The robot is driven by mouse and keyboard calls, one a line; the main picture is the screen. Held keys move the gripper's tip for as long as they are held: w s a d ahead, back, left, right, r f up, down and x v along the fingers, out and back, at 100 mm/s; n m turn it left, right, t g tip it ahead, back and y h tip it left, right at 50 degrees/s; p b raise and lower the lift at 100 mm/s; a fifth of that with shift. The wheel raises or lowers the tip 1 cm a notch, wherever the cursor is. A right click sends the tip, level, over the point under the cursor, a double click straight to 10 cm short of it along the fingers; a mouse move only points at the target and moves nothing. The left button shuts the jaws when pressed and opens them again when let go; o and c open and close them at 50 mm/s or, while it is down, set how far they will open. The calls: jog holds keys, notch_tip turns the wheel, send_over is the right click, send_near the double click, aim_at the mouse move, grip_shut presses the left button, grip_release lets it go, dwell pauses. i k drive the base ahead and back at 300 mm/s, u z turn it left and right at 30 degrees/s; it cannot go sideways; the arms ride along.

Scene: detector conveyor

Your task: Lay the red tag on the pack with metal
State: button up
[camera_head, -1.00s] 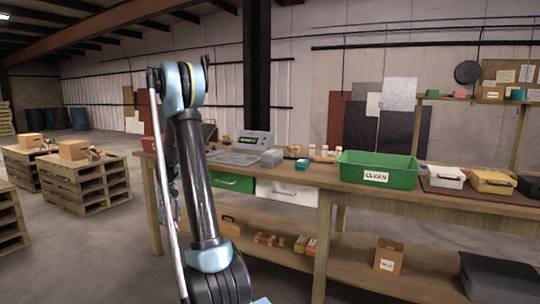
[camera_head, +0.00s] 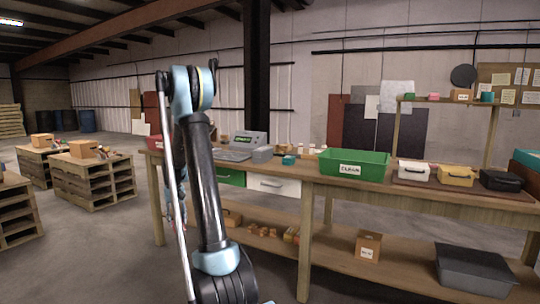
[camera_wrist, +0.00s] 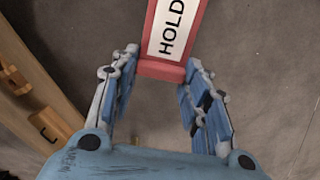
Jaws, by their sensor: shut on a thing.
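My gripper (camera_wrist: 160,72) is shut on the red tag (camera_wrist: 161,69), which has a white face lettered HOLD and sticks out beyond the fingertips over bare floor. In the head view my gripper is mostly hidden by my arm. A white case (camera_head: 414,171), a yellow case (camera_head: 455,176) and a black case (camera_head: 501,181) stand in a row on the bench at the right, apart from my gripper. I cannot tell which pack holds metal.
The bench (camera_head: 330,184) holds a green bin (camera_head: 351,170) labelled CLEAN and a grey detector unit (camera_head: 243,141). A wooden edge (camera_wrist: 38,90) runs close by at the left of the wrist view. Pallets (camera_head: 95,180) stand left; the floor between is clear.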

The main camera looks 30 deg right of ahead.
aim_at(263, 155)
jog(key=k, duration=1.05)
jog(key=z, duration=0.7)
jog(key=i, duration=0.95)
